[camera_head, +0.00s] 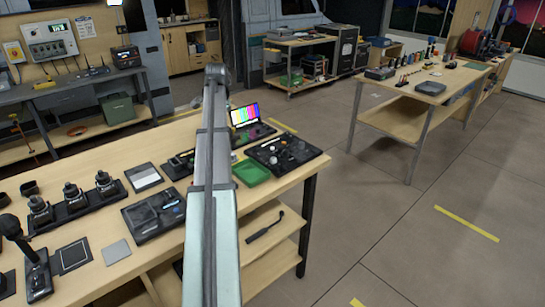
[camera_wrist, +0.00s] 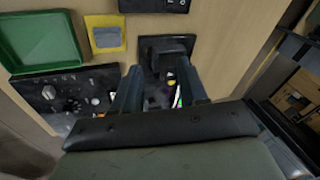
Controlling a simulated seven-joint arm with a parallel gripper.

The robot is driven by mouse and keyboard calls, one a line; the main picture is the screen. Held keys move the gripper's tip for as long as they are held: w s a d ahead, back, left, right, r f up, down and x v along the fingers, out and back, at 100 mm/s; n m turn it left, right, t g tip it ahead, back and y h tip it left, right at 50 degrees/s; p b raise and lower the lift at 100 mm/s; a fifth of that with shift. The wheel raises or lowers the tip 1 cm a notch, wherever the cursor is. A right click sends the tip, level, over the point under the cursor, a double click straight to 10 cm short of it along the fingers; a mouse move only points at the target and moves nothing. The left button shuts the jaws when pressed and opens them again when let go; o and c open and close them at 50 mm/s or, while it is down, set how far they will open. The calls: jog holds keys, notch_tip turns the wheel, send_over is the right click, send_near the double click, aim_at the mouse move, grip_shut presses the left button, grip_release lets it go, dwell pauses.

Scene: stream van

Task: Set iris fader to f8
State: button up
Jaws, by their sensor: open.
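In the wrist view my gripper (camera_wrist: 161,80) has its two dark fingers apart, with no object clearly held between them. A black device (camera_wrist: 167,46) with a raised dark part lies just beyond the fingers; small coloured patches show between them. A black control panel (camera_wrist: 65,97) with knobs lies to the left. In the head view a black panel (camera_head: 284,151) with knobs lies at the bench's right end, and another black control unit (camera_head: 154,213) lies left of my arm. I cannot make out the iris fader or its f8 mark. My gripper is not clear in the head view.
A green tray (camera_head: 250,172) lies right of my arm; a laptop (camera_head: 247,120) showing colour bars stands behind it. A yellow-edged grey square (camera_wrist: 107,36) lies near the fingers. Several black camera-like items (camera_head: 72,198) stand at the left. The floor to the right is open.

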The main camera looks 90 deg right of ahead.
aim_at(272, 158)
jog(key=s+a+r+m+g+y, duration=0.1)
jog(key=s+a+m+y, duration=0.1)
jog(key=s, duration=0.9)
jog(key=s+a+m+g+y, duration=0.1)
jog(key=s+a, duration=0.2)
jog(key=s, duration=0.7)
notch_tip(272, 158, down, 14)
jog(key=shift+s+r, duration=0.15)
jog(key=shift+d, duration=0.1)
grip_shut()
